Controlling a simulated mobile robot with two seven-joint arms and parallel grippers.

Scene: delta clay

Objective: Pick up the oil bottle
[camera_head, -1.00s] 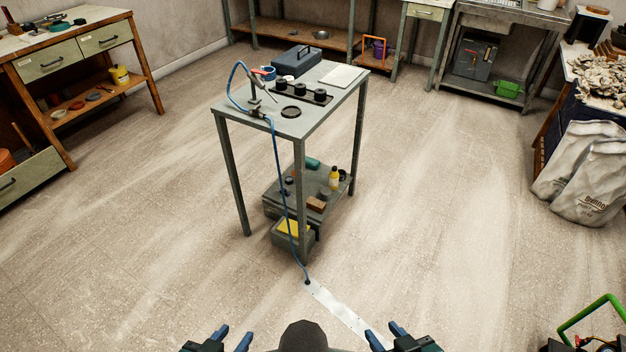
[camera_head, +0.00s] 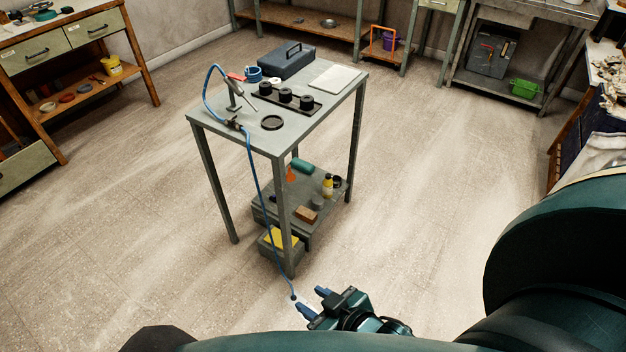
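A small yellow bottle with a dark top (camera_head: 327,187), which looks like the oil bottle, stands upright on the lower shelf (camera_head: 322,226) of the grey metal table. My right gripper (camera_head: 313,301) is low in the middle of the view, in front of the table's near leg and well apart from the bottle. Its two blue fingers are spread with nothing seen between them. My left gripper is out of view.
The table top (camera_head: 233,144) stands above the shelf, with legs around it. A blue hose (camera_head: 256,180) hangs down the near side to the floor. A wooden block (camera_head: 306,214) and a grey cylinder (camera_head: 317,202) stand near the bottle. The floor to the right is clear.

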